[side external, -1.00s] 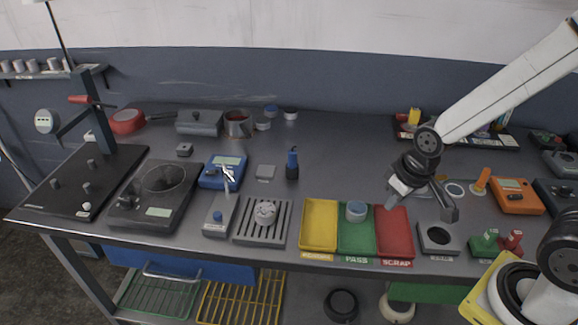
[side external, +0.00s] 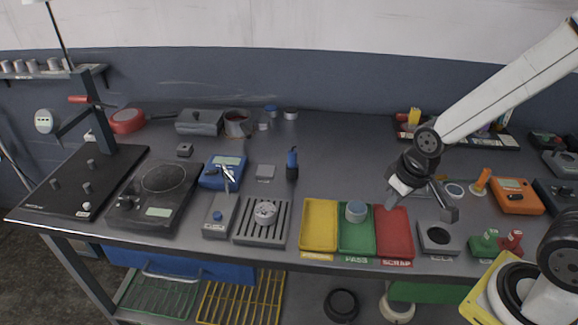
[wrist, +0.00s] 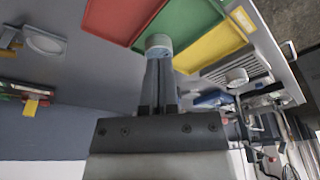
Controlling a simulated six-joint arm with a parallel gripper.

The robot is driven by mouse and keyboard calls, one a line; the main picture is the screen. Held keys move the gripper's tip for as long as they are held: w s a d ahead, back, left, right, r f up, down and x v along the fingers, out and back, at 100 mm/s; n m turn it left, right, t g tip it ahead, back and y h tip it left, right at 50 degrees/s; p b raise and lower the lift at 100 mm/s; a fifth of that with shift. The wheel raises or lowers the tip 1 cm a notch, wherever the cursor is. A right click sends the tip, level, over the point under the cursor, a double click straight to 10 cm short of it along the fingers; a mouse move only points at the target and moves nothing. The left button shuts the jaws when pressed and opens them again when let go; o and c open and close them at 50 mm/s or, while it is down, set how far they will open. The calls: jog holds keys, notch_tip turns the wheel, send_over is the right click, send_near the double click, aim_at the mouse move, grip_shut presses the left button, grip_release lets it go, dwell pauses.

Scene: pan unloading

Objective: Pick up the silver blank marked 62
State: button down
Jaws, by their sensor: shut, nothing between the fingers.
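Another round silvery piece (side external: 265,212) sits on the slatted grey rack (side external: 248,238). No number is readable on any piece, so I cannot tell which is marked 62.
A yellow tray (side external: 319,225) and a red SCRAP tray (side external: 394,232) flank the green one. A dark scale (side external: 150,200), a blue meter (side external: 222,170) and an upright dark bottle (side external: 292,165) stand to the left. An orange meter (side external: 518,196) is at right. The bench behind the trays is clear.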

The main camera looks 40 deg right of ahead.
grip_release()
jog(key=shift+w, duration=0.1)
jog(key=m+g+y, duration=0.3)
jog(key=m+y, duration=0.2)
jog(key=m, duration=1.3)
send_near(265, 209)
jog(key=shift+a+f, duration=0.9)
jog(key=shift+a, duration=0.05)
jog(key=shift+h, duration=0.3)
jog(key=shift+d+x, duration=0.1)
jog(key=shift+x, duration=1.85)
jog(key=shift+d+x, duration=0.15)
jog(key=shift+x, duration=1.75)
jog(key=shift+f, duration=0.1)
grip_shut()
